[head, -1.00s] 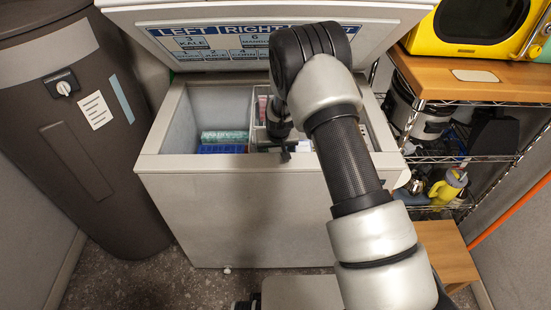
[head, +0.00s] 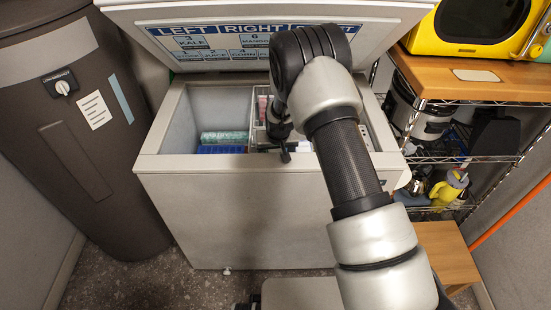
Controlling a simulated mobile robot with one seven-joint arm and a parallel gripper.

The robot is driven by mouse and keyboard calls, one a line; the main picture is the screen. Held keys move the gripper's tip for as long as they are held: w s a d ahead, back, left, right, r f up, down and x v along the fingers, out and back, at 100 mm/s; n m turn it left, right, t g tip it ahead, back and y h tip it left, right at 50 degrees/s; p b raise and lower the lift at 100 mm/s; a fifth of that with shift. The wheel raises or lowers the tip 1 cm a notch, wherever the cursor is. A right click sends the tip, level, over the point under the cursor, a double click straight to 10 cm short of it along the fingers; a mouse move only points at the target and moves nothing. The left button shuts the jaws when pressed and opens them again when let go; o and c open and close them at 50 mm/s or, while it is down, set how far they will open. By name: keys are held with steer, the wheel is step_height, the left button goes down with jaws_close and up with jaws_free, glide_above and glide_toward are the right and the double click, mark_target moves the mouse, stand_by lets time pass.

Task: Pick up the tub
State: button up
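A white chest freezer (head: 245,220) stands open in the middle, with its labelled lid raised behind. Inside at the left are a green-wrapped item (head: 224,136) and a blue item (head: 221,149). A wire basket (head: 262,112) and pale items show in the middle, partly behind my arm. I cannot tell which of these, if any, is the tub. My gripper (head: 285,152) points down over the freezer's opening near the front rim. Its fingers are small and dark, and I cannot tell whether they are open or hold anything. My arm hides much of the freezer's right side.
A large dark grey tank (head: 75,150) stands close at the left. At the right, a wire shelf (head: 460,150) with a wooden top (head: 475,85) holds a yellow microwave (head: 480,25), a cooker (head: 425,120) and a yellow jug (head: 448,188). A wooden stool (head: 448,253) stands at lower right.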

steer(key=c, duration=1.3)
steer(key=shift+c, duration=0.3)
steer(key=shift+r, duration=0.15)
